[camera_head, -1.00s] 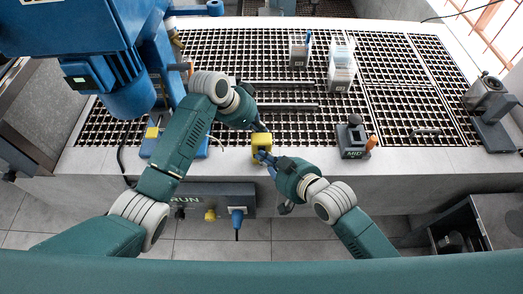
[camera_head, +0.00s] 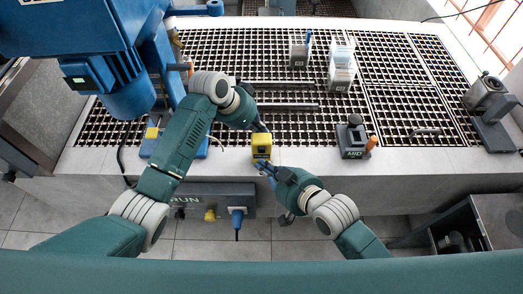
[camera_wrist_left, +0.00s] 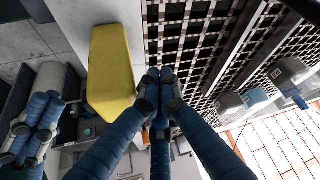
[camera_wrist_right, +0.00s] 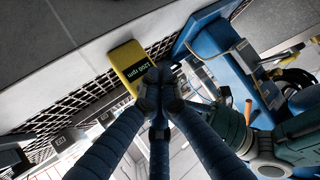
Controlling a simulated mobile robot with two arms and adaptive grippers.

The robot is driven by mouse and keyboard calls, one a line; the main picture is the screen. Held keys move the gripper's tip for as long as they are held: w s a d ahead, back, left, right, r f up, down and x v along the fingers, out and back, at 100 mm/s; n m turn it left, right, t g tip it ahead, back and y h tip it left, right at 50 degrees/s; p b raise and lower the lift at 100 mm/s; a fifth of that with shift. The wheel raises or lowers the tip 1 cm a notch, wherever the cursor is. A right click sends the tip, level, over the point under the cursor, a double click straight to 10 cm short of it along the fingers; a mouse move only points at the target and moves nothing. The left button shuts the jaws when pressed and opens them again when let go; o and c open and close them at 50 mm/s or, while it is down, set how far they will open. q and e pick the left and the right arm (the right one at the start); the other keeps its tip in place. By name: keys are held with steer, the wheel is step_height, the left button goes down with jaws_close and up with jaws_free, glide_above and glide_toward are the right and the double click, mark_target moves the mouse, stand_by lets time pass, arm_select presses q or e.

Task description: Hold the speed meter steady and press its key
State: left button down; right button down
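The speed meter (camera_head: 261,142) is a small yellow block with a dark display, standing at the front edge of the grated bench. In the right wrist view the meter (camera_wrist_right: 127,62) shows "1200 rpm" on its display. In the left wrist view only its plain yellow side (camera_wrist_left: 109,75) shows. My left gripper (camera_head: 257,126) is just behind the meter; its fingertips (camera_wrist_left: 158,76) are together, with the meter beside them. My right gripper (camera_head: 264,168) is just in front and below; its fingertips (camera_wrist_right: 160,72) are together, close to the display end. I cannot make out the key.
A blue motor machine (camera_head: 128,90) stands at the left. A small grey device marked MID (camera_head: 354,140) is right of the meter. Clear containers (camera_head: 341,68) stand on the grating (camera_head: 400,95). A RUN panel (camera_head: 222,196) hangs below the front edge.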

steer(key=s, duration=0.4)
steer(key=shift+s, duration=0.1)
stand_by(0.7)
